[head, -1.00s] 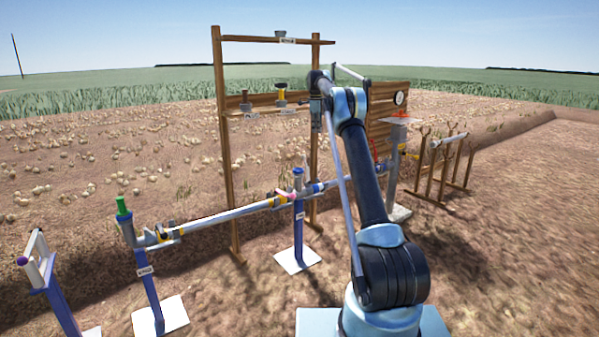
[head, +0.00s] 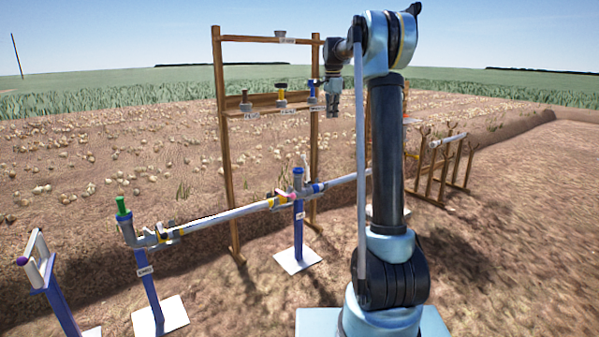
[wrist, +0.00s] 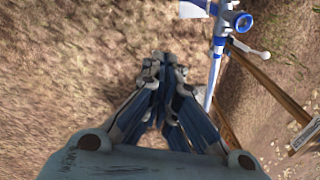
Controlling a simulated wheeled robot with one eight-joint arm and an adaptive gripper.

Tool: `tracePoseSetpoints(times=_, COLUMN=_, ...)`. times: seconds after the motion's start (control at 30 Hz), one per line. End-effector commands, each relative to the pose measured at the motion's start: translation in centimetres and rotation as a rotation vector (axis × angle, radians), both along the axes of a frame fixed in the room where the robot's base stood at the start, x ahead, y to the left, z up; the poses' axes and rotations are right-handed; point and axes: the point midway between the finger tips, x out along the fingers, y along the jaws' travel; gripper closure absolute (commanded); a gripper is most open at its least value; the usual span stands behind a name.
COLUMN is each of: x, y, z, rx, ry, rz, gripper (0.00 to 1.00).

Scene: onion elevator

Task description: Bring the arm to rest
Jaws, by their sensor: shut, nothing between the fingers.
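My gripper (head: 333,112) hangs pointing down in the head view, in front of the right post of the wooden frame. My arm stands upright, with its forearm folded over toward the left at the top. In the wrist view my gripper (wrist: 163,65) has its fingers together, with nothing between them and bare soil below. The fingertips are well above the ground and apart from the pipe line.
A wooden frame (head: 230,170) with a shelf of fittings stands behind the gripper. The grey pipe line (head: 225,215) runs across on blue posts; a blue-banded pipe fitting (wrist: 222,25) shows near the gripper. A rack (head: 462,160) stands right. Open soil lies at the far right.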

Motion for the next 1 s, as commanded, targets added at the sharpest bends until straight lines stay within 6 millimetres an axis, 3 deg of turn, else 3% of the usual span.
tracePoseSetpoints(times=0.27, x=-8.2, y=-1.3, z=0.4, rx=-0.021, ry=-0.003, rz=0.172, gripper=1.0)
tracePoseSetpoints(times=0.53, x=-16.4, y=-2.3, z=-0.7, rx=-0.042, ry=-0.007, rz=0.341, gripper=1.0)
tracePoseSetpoints(times=1.0, x=-30.7, y=-3.7, z=-5.8, rx=-0.081, ry=-0.014, rz=0.636, gripper=1.0)
